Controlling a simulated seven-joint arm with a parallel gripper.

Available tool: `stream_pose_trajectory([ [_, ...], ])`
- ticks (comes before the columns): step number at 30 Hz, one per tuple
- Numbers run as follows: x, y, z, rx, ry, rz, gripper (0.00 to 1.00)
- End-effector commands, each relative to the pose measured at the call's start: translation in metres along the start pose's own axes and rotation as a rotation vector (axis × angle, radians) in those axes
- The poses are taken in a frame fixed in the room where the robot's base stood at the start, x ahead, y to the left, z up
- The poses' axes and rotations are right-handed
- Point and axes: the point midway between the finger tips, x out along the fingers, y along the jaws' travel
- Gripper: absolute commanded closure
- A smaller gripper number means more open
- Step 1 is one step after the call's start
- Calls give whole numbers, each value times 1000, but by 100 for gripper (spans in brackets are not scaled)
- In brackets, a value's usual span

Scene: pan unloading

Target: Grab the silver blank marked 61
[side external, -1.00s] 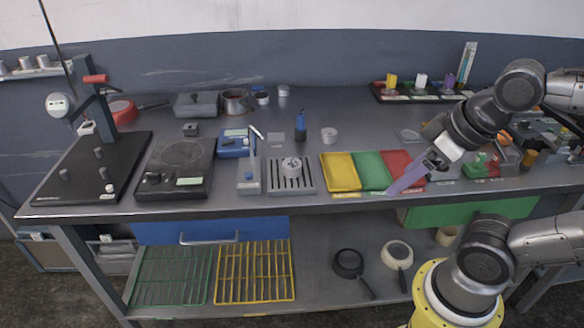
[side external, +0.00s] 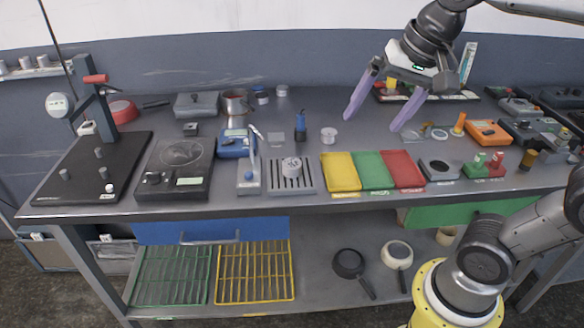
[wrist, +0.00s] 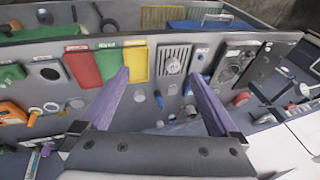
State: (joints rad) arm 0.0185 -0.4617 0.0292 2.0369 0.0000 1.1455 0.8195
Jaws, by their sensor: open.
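Several small silver round pieces are in view, and I cannot read a 61 on any of them. One silver piece (side external: 291,167) sits on the slotted grate (side external: 306,184); it also shows in the wrist view (wrist: 172,66). Another silver piece (side external: 329,134) stands on the bench behind the yellow tray; it shows small in the wrist view (wrist: 139,95). A third small silver piece (side external: 283,91) is at the back. My gripper (side external: 374,122) is open and empty, its purple fingers spread above the bench, right of the middle silver piece. The fingers also show in the wrist view (wrist: 158,76).
Yellow (side external: 341,171), green (side external: 372,170) and red (side external: 402,169) trays lie along the front. A blue bottle (side external: 300,126) stands left of the middle silver piece. A hotplate (side external: 178,168) and press stand (side external: 90,165) are at left. An orange meter (side external: 487,133) is at right.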

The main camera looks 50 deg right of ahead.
Motion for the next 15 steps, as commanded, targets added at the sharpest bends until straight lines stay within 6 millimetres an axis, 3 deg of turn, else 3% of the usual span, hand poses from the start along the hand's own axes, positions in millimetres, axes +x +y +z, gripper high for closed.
stream_pose_trajectory([
  [3,7,-31,-35,183,-36,54,3],
  [8,32,-66,-76,387,-74,133,3],
  [15,100,-99,-127,555,-122,254,3],
])
